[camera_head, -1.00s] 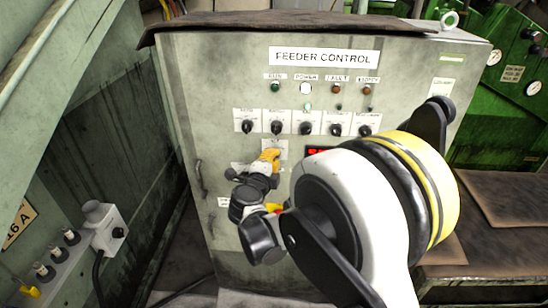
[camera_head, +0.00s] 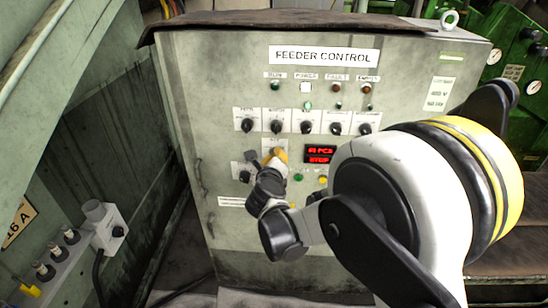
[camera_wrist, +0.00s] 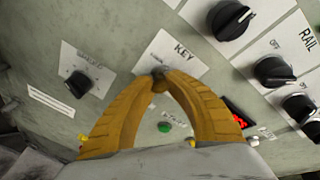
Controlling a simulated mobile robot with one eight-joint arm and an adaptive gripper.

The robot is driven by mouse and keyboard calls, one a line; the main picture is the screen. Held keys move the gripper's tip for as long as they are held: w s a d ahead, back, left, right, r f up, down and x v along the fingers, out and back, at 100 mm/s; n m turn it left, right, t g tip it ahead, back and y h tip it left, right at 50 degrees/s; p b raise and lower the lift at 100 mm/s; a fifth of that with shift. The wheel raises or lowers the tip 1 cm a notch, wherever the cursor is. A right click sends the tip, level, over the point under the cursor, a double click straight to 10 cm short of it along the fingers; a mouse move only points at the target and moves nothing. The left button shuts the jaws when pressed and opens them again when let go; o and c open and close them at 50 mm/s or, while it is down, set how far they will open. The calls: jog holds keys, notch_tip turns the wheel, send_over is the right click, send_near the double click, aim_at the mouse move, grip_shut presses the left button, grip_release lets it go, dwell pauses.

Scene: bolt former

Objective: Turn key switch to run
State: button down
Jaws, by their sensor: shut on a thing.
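The key switch sits under the KEY label plate (camera_wrist: 172,52) on the panel of the feeder control cabinet (camera_head: 225,80). My gripper (camera_wrist: 160,76) has its yellow fingers closed together at the lower part of this plate, shut on the key switch, which they mostly hide. In the head view my gripper (camera_head: 276,155) is at the plate, left of the red display (camera_head: 320,154), which reads "STOP" on its lower line. The key's exact angle cannot be made out.
A row of black selector knobs (camera_head: 306,127) lies above the key. A separate knob (camera_wrist: 78,84) is to its left and a green button (camera_wrist: 165,127) is below. A grey box (camera_head: 104,228) with switches stands at the left.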

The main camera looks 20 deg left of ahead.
jog(key=shift+d+f, duration=0.1)
dwell(0.3)
jog(key=c, duration=1.5)
grip_release()
jog(key=shift+w, duration=0.1)
jog(key=v, duration=1.2)
